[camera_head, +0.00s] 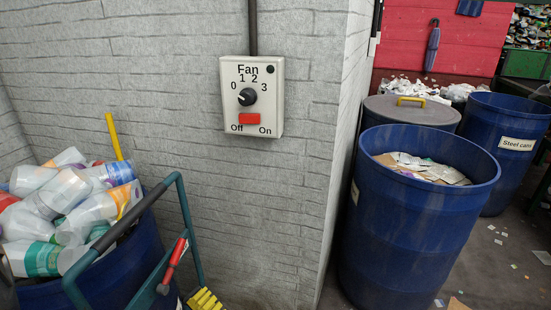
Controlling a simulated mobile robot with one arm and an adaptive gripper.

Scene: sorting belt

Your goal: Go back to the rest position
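My gripper is not in view, and neither is any clear part of my arm. No object named by the task shows. A white fan control box (252,97) is fixed to the grey wall in the upper middle. It has a black knob (247,97) on a scale from 0 to 3. Below the knob is a red switch (250,119) between the words Off and On.
A blue bin (140,262) full of plastic bottles stands at the lower left, with a green-framed cart (182,215) beside it. A blue barrel (400,235) holding cardboard stands right of the wall corner. A "Steel cans" barrel (503,118) and a grey-lidded barrel (412,110) stand behind.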

